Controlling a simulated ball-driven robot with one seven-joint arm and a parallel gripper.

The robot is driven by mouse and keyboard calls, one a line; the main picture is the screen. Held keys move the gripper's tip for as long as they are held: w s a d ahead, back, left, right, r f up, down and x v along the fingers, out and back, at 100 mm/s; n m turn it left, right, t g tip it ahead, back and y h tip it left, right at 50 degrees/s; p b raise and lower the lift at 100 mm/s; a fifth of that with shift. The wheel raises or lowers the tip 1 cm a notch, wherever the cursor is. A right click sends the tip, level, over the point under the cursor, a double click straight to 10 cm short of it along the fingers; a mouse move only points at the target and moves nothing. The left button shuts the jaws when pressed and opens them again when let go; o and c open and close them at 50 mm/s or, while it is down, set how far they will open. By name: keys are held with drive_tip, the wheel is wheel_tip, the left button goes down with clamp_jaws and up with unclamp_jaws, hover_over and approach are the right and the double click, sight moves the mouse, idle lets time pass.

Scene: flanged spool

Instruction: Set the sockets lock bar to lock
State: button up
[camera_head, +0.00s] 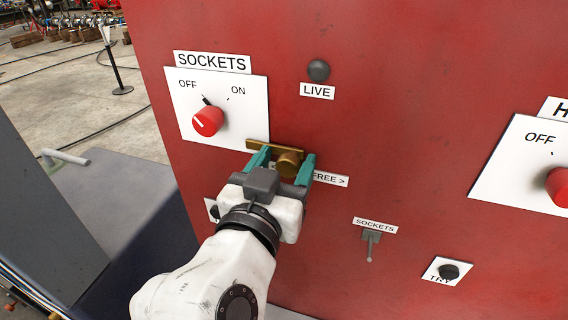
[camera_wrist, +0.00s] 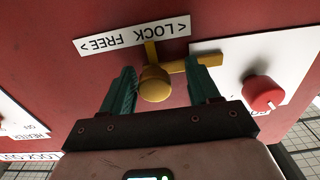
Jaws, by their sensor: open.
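The sockets lock bar is a brass bar (camera_head: 262,146) with a round brass knob (camera_head: 288,163), on the red panel just below the sockets switch plate. In the wrist view, seen upside down, the bar (camera_wrist: 207,60) runs from the knob (camera_wrist: 154,84) toward the white plate. My gripper (camera_head: 284,161) has its teal fingers apart, one on each side of the knob; it also shows in the wrist view (camera_wrist: 160,76). A gap shows between knob and fingers there. The lock/free label (camera_wrist: 133,37) is partly covered by my gripper in the head view.
The red sockets switch (camera_head: 208,121) has its white line toward OFF. A dark LIVE lamp (camera_head: 318,70) is above right. A small SOCKETS toggle (camera_head: 371,240), a black TRY button (camera_head: 448,271) and another red knob (camera_head: 559,187) are to the right.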

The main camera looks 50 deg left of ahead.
drive_tip(key=shift+s, duration=0.1)
drive_tip(key=b+v, duration=0.2)
drive_tip(key=v, duration=0.8)
drive_tip(key=shift+s+d, duration=0.2)
drive_tip(key=shift+s, duration=0.1)
drive_tip(key=w+d+f+m+g+h, duration=0.15)
drive_tip(key=w+d+f+h, duration=0.45)
drive_tip(key=d+f, duration=0.65)
drive_tip(key=w+d+f+m+g+h, duration=0.1)
drive_tip(key=w+d+f+g+h, duration=0.2)
drive_tip(key=w+d+f, duration=0.7)
drive_tip(key=s+d+f+m+g+h, duration=0.1)
drive_tip(key=s+d+f+g, duration=0.15)
drive_tip(key=d+f, duration=0.45)
drive_tip(key=s+d+f+m+g+h, duration=0.1)
drive_tip(key=s+d+f+g, duration=0.2)
drive_tip(key=d, duration=0.7)
drive_tip(key=s+d+f+m+g, duration=0.1)
drive_tip(key=s+d+f, duration=0.3)
drive_tip(key=s, duration=0.4)
drive_tip(key=s+d+f+m+g+y, duration=0.1)
drive_tip(key=s+d+f+g, duration=0.2)
drive_tip(key=s+d+f, duration=0.2)
drive_tip(key=s+d, duration=0.1)
drive_tip(key=s, duration=0.2)
drive_tip(key=shift+s, duration=0.2)
